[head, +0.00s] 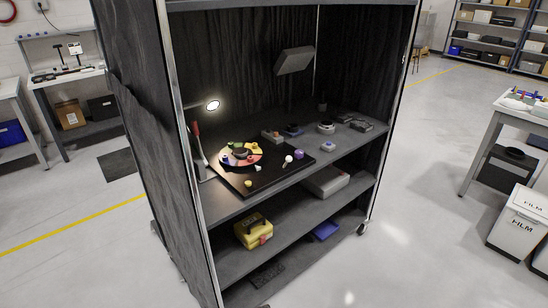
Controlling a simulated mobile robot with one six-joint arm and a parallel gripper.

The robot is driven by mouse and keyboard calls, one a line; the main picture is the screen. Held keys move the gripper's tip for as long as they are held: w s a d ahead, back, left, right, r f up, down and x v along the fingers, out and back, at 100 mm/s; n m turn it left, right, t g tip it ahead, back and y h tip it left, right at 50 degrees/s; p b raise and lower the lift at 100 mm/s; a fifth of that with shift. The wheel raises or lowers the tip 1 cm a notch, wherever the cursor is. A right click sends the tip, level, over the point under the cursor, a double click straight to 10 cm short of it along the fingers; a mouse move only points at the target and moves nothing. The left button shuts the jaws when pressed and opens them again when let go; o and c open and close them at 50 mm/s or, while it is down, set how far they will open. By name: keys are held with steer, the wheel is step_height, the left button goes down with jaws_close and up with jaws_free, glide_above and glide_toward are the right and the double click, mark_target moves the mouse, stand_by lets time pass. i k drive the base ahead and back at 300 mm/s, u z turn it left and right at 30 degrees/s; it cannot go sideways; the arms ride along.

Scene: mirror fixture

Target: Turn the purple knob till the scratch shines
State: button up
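A black board (262,180) lies on the upper shelf of a dark cabinet. On it is a round pinkish disc (240,164) with several small coloured knobs and pieces around it. A purple knob (299,154) sits at the board's right side, beside a small white round piece (288,159). A small dark blue or purple piece (226,160) is at the disc's left edge. A grey tilted panel (295,61), perhaps the mirror's back, stands above the board. I cannot make out a scratch. My gripper is not in view.
A lit lamp (212,105) shines at the shelf's left. Small devices (326,127) stand behind the board. The cabinet's side wall (160,160) and front posts bound the shelf. A yellow case (254,231) sits on the shelf below.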

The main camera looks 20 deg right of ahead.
mark_target(299, 153)
steer(key=u, duration=1.55)
steer(key=k, duration=0.1)
steer(key=z, duration=2.55)
steer(key=i, duration=0.4)
steer(key=u, duration=0.3)
